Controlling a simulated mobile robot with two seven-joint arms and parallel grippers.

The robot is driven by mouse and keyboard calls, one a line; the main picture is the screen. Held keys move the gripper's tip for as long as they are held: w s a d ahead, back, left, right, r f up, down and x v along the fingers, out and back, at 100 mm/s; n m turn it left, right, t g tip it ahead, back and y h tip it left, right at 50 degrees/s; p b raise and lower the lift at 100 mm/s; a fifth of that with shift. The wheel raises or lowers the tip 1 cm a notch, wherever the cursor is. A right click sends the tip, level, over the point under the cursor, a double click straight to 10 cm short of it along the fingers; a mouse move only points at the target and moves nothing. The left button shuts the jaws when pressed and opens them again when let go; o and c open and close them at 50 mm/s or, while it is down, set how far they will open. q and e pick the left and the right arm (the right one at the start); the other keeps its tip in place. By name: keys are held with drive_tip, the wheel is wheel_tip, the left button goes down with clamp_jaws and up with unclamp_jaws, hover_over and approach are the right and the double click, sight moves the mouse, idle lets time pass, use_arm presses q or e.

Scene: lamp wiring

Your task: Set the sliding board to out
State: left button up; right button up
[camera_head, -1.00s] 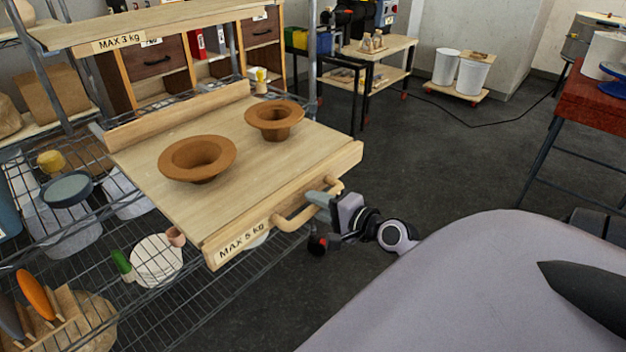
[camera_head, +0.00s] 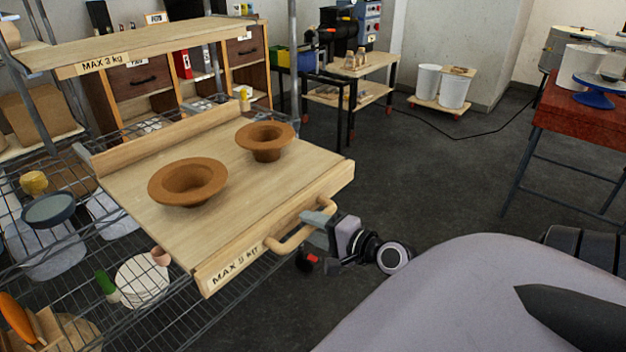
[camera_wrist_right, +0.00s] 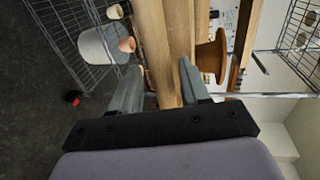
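The sliding board (camera_head: 235,185) is a pale wooden board labelled MAX 5 kg, standing well out from the wire rack in the head view. Its wooden handle (camera_head: 283,245) is on the front edge. My right gripper (camera_head: 316,228) is at the right part of this handle, its grey fingers apart. In the right wrist view the fingers (camera_wrist_right: 160,75) stand on either side of pale wood. The exact contact with the handle is hard to see. Two brown bowls, one in front (camera_head: 188,181) and one behind (camera_head: 265,140), rest upright on the board. My left gripper is out of view.
An upper shelf (camera_head: 130,50) labelled MAX 3 kg is above the board's rear. The wire rack (camera_head: 190,315) below holds dishes. A red table (camera_head: 580,118) stands at the right, white buckets (camera_head: 453,91) at the back. The dark floor (camera_head: 430,170) between is clear.

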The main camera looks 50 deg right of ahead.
drive_tip(key=shift+w, duration=0.1)
drive_tip(key=b+v, duration=0.1)
drive_tip(key=v, duration=0.6)
idle(0.4)
idle(0.5)
